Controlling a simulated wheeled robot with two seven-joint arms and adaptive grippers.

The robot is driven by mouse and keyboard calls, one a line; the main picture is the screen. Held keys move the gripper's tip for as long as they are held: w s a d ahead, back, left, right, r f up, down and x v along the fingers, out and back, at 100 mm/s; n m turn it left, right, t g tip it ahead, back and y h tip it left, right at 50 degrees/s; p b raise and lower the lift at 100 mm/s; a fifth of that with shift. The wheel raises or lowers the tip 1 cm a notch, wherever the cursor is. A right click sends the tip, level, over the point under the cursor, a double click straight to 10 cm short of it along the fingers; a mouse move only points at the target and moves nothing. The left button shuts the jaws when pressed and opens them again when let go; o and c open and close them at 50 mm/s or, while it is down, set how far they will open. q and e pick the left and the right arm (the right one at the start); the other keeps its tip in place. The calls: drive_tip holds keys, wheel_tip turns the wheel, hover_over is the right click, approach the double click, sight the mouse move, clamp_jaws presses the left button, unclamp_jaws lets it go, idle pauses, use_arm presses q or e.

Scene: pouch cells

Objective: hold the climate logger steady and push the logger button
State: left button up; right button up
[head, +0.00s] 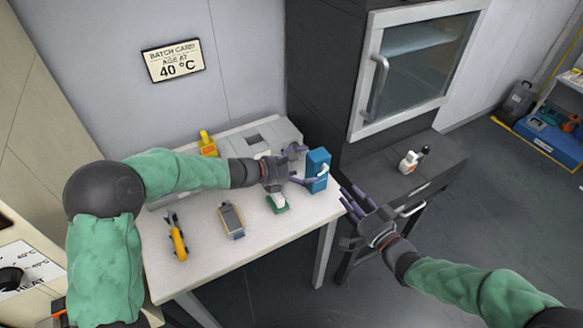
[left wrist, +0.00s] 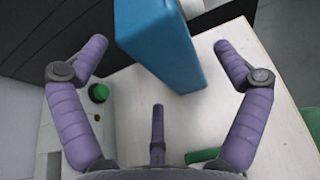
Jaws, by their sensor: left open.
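A blue upright box (head: 319,162), the likely climate logger, stands near the right end of the white table. It also shows in the left wrist view (left wrist: 163,42). My left gripper (head: 311,164) is open, its fingers spread on either side of the box, which lies ahead of the palm. In the left wrist view the left gripper (left wrist: 157,72) shows gaps between its fingers and the box. No button is visible on the box faces I see. My right gripper (head: 354,199) is empty with fingers apart, right of the table, clear of the box.
On the table (head: 205,268) are a yellow-edged grey device (head: 231,219), yellow-handled pliers (head: 178,241), a yellow item (head: 207,144) and a green-based white item (head: 278,203). A green knob (left wrist: 99,92) sits on a pale unit. A dark oven cabinet (head: 330,75) stands behind right.

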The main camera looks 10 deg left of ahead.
sight(315, 166)
use_arm(q)
drive_tip(key=shift+x, duration=2.6)
drive_tip(key=c, duration=1.3)
drive_tip(key=shift+c, duration=0.3)
use_arm(e)
clamp_jaws()
